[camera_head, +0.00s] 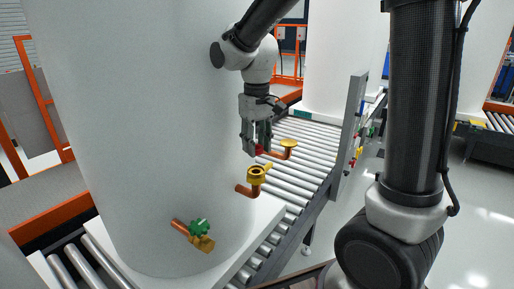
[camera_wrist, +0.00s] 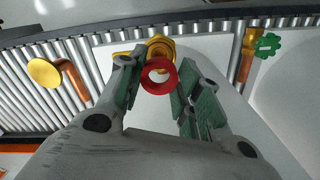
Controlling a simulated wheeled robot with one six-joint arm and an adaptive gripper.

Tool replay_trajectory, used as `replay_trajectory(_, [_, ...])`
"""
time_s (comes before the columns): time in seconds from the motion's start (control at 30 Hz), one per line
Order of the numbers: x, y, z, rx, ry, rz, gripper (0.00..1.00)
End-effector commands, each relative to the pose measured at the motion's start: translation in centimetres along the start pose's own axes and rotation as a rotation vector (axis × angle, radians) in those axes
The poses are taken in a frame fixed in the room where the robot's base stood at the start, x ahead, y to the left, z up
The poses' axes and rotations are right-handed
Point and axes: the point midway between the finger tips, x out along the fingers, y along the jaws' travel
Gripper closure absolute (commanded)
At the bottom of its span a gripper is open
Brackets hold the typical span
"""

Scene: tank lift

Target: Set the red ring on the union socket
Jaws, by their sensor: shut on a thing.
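My gripper (camera_head: 257,143) is shut on the red ring (camera_head: 259,149), beside the white tank. In the wrist view the ring (camera_wrist: 158,89) sits between the green-padded fingertips (camera_wrist: 160,80), its opening facing the camera. The union socket (camera_head: 256,173) is a brass-yellow fitting on top of a copper elbow from the tank wall. In the head view it is below the ring and apart from it. In the wrist view the socket (camera_wrist: 158,45) shows just beyond the ring, partly hidden by the ring and the left finger.
A copper elbow with a yellow disc top (camera_head: 289,143) stands behind the gripper. A brass valve with a green handwheel (camera_head: 200,227) juts from the tank (camera_head: 130,110) at lower left. The roller conveyor (camera_head: 305,150) runs behind. A grey upright panel (camera_head: 350,125) stands at its right side.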

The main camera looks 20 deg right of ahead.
Motion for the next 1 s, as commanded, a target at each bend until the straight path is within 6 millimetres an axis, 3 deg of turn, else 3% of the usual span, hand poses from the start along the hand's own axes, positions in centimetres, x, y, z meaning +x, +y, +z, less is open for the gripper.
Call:
replay_trajectory(0.43, [0.3,0.0,0.1,-0.001,-0.002,0.0,0.79])
replay_trajectory(1.0, [4.9,0.0,0.1,-0.001,-0.002,0.0,0.79])
